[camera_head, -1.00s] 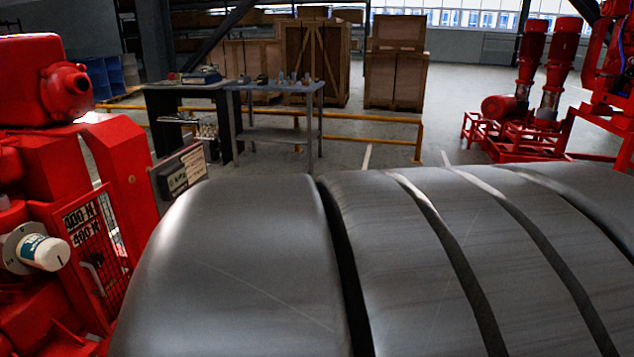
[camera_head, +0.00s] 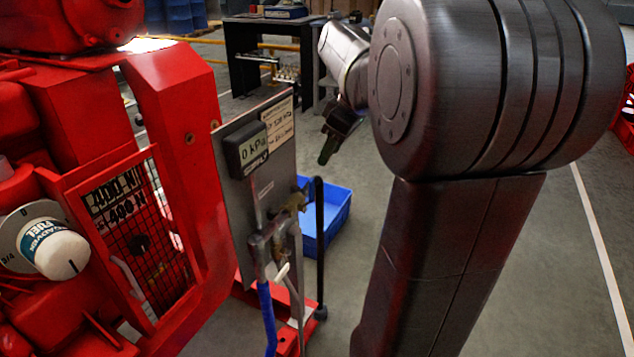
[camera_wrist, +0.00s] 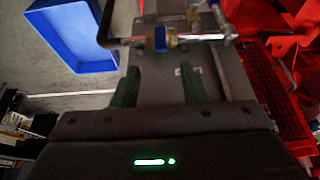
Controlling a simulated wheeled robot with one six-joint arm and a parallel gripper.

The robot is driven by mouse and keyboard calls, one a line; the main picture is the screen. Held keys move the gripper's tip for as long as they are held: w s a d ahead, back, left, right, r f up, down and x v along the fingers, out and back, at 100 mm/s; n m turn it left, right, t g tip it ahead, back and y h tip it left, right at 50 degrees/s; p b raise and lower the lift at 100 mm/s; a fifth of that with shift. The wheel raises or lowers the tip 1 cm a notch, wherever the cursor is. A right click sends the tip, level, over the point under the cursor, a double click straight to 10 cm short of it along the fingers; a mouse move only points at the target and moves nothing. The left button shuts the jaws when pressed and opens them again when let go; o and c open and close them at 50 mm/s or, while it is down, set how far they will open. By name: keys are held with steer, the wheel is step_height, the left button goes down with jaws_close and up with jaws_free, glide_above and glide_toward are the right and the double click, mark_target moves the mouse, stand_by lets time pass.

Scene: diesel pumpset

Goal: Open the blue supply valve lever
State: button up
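The grey panel (camera_head: 235,215) stands beside the red engine, with a "0 kPa" readout (camera_head: 247,150) and metal pipework with a brass-coloured valve body (camera_head: 288,205). A blue hose (camera_head: 267,315) hangs below. In the wrist view a small blue part (camera_wrist: 160,38) sits on the pipe; I cannot tell whether it is the blue lever. No blue lever is clear in the head view. My gripper (camera_head: 338,142) is above and right of the pipework, apart from it. In the wrist view its dark green fingers (camera_wrist: 159,88) are spread, with nothing held.
A blue bin (camera_head: 335,222) lies on the floor behind the panel. A black upright bar (camera_head: 319,245) stands at the panel's right. The red engine (camera_head: 110,180) with its white fuel knob (camera_head: 55,250) fills the left.

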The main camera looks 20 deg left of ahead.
mark_target(313, 186)
steer(key=b+x, duration=0.3)
steer(key=x, duration=1)
steer(key=shift+d+b, duration=0.15)
steer(key=shift+b, duration=0.25)
steer(key=shift+s, duration=0.1)
steer(key=shift+c, duration=0.2)
jaws_close()
